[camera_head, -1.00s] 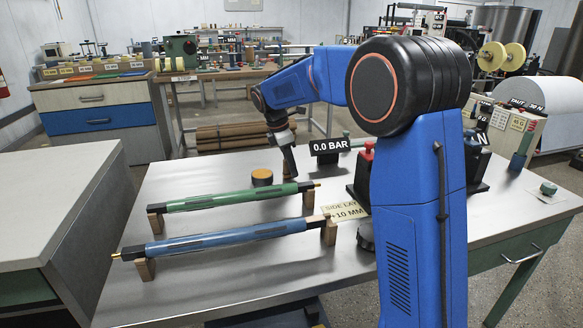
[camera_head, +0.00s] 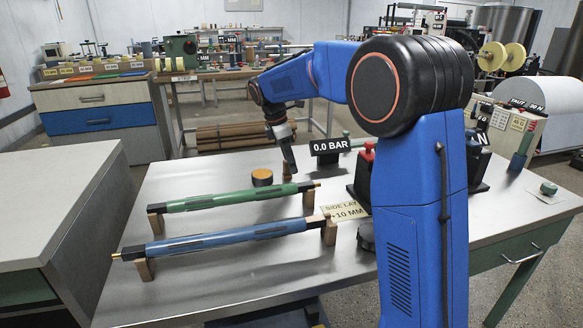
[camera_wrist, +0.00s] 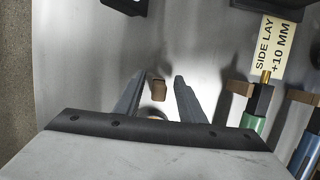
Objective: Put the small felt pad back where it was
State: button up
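A small brown block (camera_wrist: 158,90), which may be the felt pad, shows between the finger ends in the wrist view. I cannot tell whether it touches either finger. My gripper (camera_wrist: 160,76) has its two grey fingers apart, with a gap around the block. In the head view my gripper (camera_head: 290,172) points down at the far part of the steel table (camera_head: 285,270), just right of a short dark cylinder with an orange-brown top (camera_head: 262,178). A small brown shape (camera_head: 286,170) shows beside the fingers there.
A green roller (camera_head: 230,197) and a blue roller (camera_head: 225,241) rest on wooden blocks in front of my gripper. A side lay label (camera_head: 345,211) and dark knob (camera_head: 366,236) lie to the right. A small grey-green round piece (camera_head: 548,188) sits at the right edge.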

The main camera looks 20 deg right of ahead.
aim_at(283, 178)
jog(key=v, duration=0.9)
jog(key=shift+r, duration=0.4)
jog(key=shift+s+a, duration=0.1)
